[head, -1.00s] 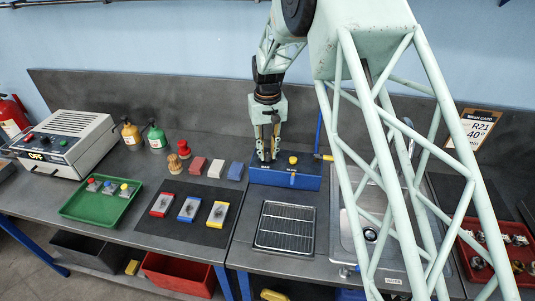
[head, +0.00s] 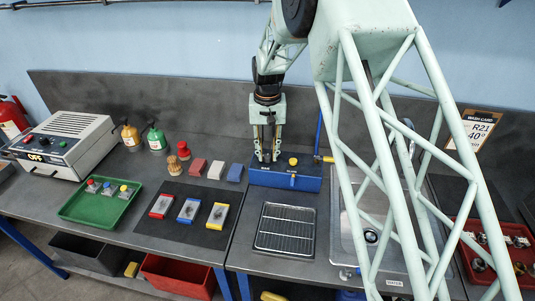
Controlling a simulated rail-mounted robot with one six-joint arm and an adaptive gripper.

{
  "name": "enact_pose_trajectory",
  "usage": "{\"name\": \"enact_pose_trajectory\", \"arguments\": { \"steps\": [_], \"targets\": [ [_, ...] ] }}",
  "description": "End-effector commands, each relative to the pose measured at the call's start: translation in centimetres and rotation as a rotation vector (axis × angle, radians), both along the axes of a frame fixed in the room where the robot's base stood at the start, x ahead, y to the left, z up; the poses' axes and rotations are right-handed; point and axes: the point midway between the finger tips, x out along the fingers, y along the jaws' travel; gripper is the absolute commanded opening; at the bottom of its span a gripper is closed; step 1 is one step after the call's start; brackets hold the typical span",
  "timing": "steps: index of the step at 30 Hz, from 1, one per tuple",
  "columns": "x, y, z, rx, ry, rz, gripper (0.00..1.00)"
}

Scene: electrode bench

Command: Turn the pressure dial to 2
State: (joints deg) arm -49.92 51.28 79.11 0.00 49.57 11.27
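A blue box (head: 306,184) stands at the back of the bench, with a yellow knob (head: 293,161) upright on its right part and small labels on its front. My gripper (head: 267,158) points straight down over the left part of this box. Its two dark fingers show side by side, with their tips at the top of the box. Whatever knob or dial sits under the fingertips is hidden, so I cannot tell whether they hold it. No pressure reading or dial number is legible.
A sink (head: 371,236) lies right of the box behind my arm's lattice. A wire rack (head: 285,230) lies in front. Coloured blocks (head: 216,169) stand to the left. A grey power unit (head: 66,145) reads OFF. A green tray (head: 76,211) holds several small pieces.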

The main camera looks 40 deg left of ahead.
Motion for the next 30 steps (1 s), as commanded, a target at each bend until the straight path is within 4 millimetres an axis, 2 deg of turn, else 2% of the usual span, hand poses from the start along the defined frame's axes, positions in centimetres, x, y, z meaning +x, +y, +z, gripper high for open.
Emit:
{"name": "enact_pose_trajectory", "arguments": {
  "steps": [3,17,23,30],
  "targets": [
    [0.0,0.0,0.0,0.0,0.0,0.0,0.32],
    [0.0,0.0,0.4,0.0,0.0,0.0,0.32],
    [0.0,0.0,1.9,0.0,0.0,0.001,0.32],
    [0.0,0.0,5.1,0.001,-0.002,0.0,0.32]
  ]
}}
